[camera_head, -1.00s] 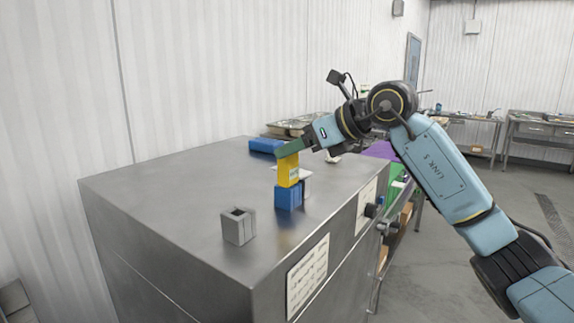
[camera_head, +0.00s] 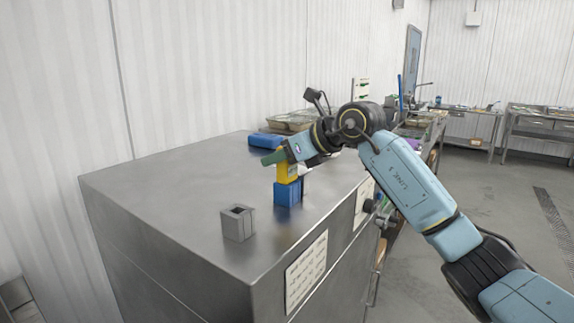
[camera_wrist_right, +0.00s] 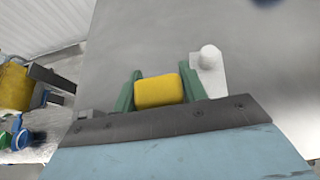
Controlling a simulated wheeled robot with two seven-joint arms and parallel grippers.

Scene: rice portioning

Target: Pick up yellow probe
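The yellow probe (camera_head: 287,173) stands upright on or in a blue block (camera_head: 288,193) on the steel worktop. My right gripper (camera_head: 272,158) reaches in from the right, its green fingers at the probe's upper part. In the right wrist view the probe's yellow top (camera_wrist_right: 158,90) sits between the two green fingers (camera_wrist_right: 160,92), one on each side, with little or no gap. I cannot tell whether they press on it. The probe's upper part is partly hidden by the gripper in the head view. My left gripper is not in view.
A grey open-topped block (camera_head: 238,223) stands near the worktop's front. A blue box (camera_head: 265,140) and trays (camera_head: 293,121) lie at the back. A white piece (camera_wrist_right: 208,72) is beside the probe. The worktop's left side (camera_head: 160,182) is clear.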

